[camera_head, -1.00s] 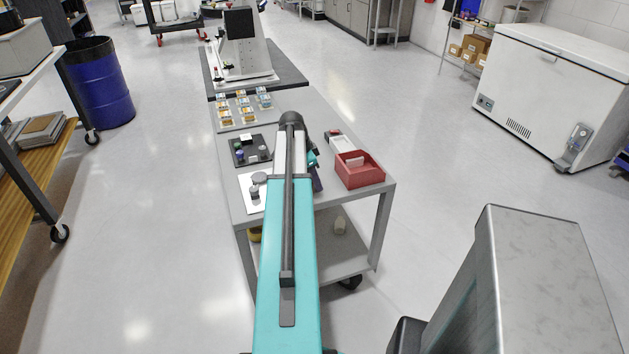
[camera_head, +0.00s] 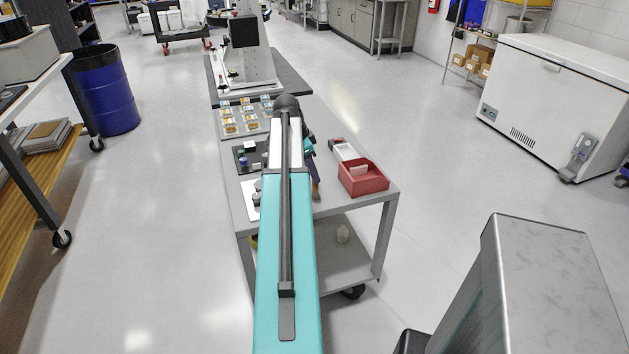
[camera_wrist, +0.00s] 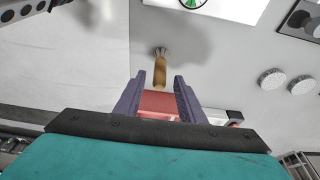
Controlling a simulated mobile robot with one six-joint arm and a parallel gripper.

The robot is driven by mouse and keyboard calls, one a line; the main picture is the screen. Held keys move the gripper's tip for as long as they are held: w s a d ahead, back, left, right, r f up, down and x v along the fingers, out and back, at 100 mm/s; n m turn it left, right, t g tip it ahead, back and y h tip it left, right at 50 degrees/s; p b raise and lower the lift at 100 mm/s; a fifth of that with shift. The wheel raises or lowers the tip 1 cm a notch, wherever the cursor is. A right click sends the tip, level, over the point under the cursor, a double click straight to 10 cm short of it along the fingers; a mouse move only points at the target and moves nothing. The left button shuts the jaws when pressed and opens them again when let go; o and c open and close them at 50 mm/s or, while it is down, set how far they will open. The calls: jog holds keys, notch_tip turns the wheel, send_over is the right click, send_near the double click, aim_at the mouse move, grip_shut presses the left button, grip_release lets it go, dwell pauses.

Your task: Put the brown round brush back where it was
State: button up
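The brown round brush (camera_wrist: 160,72) is in the wrist view, with a brown wooden handle toward me and a grey flared end away from me. My gripper (camera_wrist: 160,82) has two purple fingers standing apart. The near end of the handle lies between the fingertips, with a visible gap on each side. In the head view my arm hides most of the gripper; a small brown piece, likely the brush handle (camera_head: 316,190), shows beside it over the grey cart (camera_head: 340,207). I cannot tell whether the brush touches the surface below.
A red bin (camera_head: 363,185) stands at the cart's right edge, with a white and red item (camera_head: 345,150) behind it. Yellow-topped small items lie on a plate (camera_head: 226,130) farther back. A dark tray (camera_head: 243,163) is left of my arm.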

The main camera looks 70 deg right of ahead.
jog(key=shift+v, duration=2.25)
